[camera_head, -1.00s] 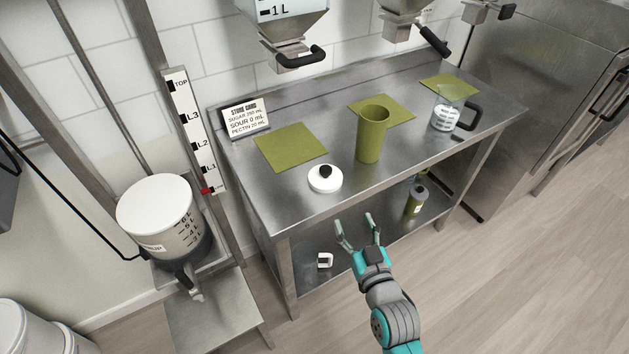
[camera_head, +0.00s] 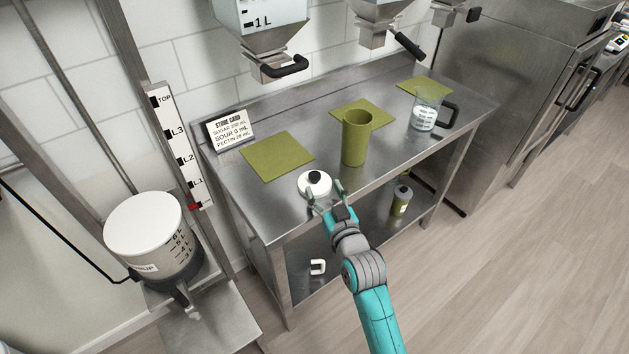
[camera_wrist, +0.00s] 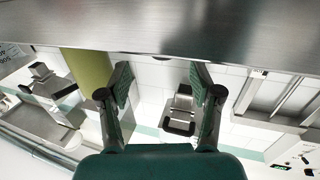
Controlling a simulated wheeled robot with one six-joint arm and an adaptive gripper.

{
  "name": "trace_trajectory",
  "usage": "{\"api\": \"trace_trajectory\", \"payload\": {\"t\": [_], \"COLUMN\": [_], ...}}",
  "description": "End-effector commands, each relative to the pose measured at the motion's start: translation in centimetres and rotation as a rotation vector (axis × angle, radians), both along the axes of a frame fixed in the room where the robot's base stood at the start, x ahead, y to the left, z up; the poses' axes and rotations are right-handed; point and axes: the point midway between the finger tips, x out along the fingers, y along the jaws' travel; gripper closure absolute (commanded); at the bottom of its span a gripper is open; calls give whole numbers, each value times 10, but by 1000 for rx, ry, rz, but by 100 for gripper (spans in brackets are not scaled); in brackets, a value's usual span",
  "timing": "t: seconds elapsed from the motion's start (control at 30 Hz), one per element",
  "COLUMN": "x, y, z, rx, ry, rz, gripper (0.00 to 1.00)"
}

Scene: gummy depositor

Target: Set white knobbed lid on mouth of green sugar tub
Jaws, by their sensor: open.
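The white knobbed lid (camera_head: 315,184) lies on the steel table, its black knob up, close to the front edge. The green sugar tub (camera_head: 354,140) stands upright and open-mouthed on the table, behind and to the right of the lid. The tub's side also shows at the left in the wrist view (camera_wrist: 88,72). My gripper (camera_head: 326,192) is open and empty, its fingers at the near side of the lid. The wrist view shows the spread fingers (camera_wrist: 163,85); the lid is not clear there. I cannot tell whether the fingers touch it.
Green mats (camera_head: 276,156) lie on the table (camera_head: 245,206). A clear jug (camera_head: 425,112) with a black handle stands to the right. Hoppers (camera_head: 270,40) hang above the table's back. A card (camera_head: 229,128) stands at the back left. A bottle (camera_head: 400,200) sits on the lower shelf.

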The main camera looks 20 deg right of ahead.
Motion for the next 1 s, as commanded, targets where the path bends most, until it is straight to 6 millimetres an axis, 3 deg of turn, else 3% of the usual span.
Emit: {"api": "trace_trajectory", "payload": {"t": [0.3,0.6,0.8,1.0], "x": [38,41,41,41], "y": [6,6,6,6], "z": [1,1,1,1], "rx": [0,0,0,0], "ry": [-1,-1,-1,-1], "rz": [0,0,0,0], "gripper": [36,36,83,83]}}
